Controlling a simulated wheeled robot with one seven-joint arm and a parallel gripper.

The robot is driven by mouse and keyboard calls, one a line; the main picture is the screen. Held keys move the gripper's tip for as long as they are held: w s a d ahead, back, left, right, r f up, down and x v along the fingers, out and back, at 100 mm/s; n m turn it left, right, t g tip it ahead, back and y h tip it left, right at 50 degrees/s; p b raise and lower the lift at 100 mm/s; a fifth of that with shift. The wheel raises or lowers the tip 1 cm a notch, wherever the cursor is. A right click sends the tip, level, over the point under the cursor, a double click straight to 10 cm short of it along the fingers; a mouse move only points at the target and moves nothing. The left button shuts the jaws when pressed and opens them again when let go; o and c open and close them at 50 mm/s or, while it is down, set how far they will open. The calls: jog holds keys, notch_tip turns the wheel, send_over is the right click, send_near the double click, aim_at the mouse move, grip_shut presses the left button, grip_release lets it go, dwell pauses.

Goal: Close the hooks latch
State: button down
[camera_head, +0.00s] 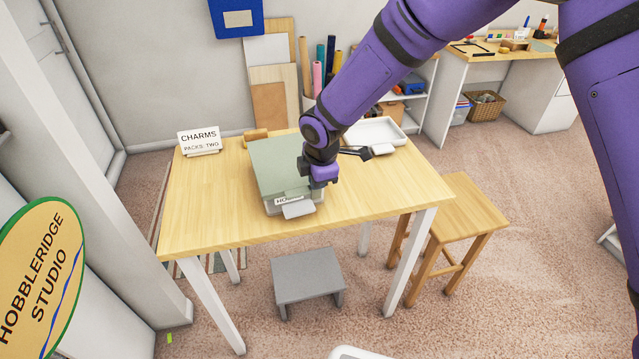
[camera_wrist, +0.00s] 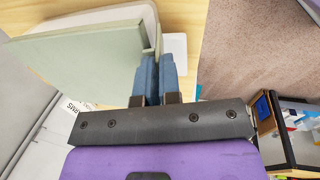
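The hooks box is a pale container with a grey-green lid (camera_head: 277,165), standing on the wooden table. A label starting "HO" (camera_head: 284,200) is on its front, partly hidden by my arm. A light grey flap, seemingly the latch (camera_head: 298,209), sticks out at the front below the label. My gripper (camera_head: 322,184) is at the right front corner of the box. In the wrist view the lid (camera_wrist: 85,55) lies left of the blue fingers (camera_wrist: 158,62). The fingers are together with nothing seen between them. The flap (camera_wrist: 175,48) shows beyond the fingertips.
The table (camera_head: 225,220) has a "CHARMS" sign (camera_head: 199,140) at back left and a white tray (camera_head: 375,133) at back right. A dark-handled tool (camera_head: 357,152) lies near the tray. A wooden stool (camera_head: 460,205) and grey step (camera_head: 307,278) stand on the floor. The table's front left is clear.

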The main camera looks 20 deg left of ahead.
jog(key=shift+w+a+g+h, duration=0.45)
jog(key=shift+w+g+h, duration=0.2)
jog(key=shift+g, duration=0.35)
jog(key=c, duration=1.3)
grip_release()
jog(key=shift+r, duration=0.1)
notch_tip(320, 180, up, 11)
jog(key=shift+f, duration=0.2)
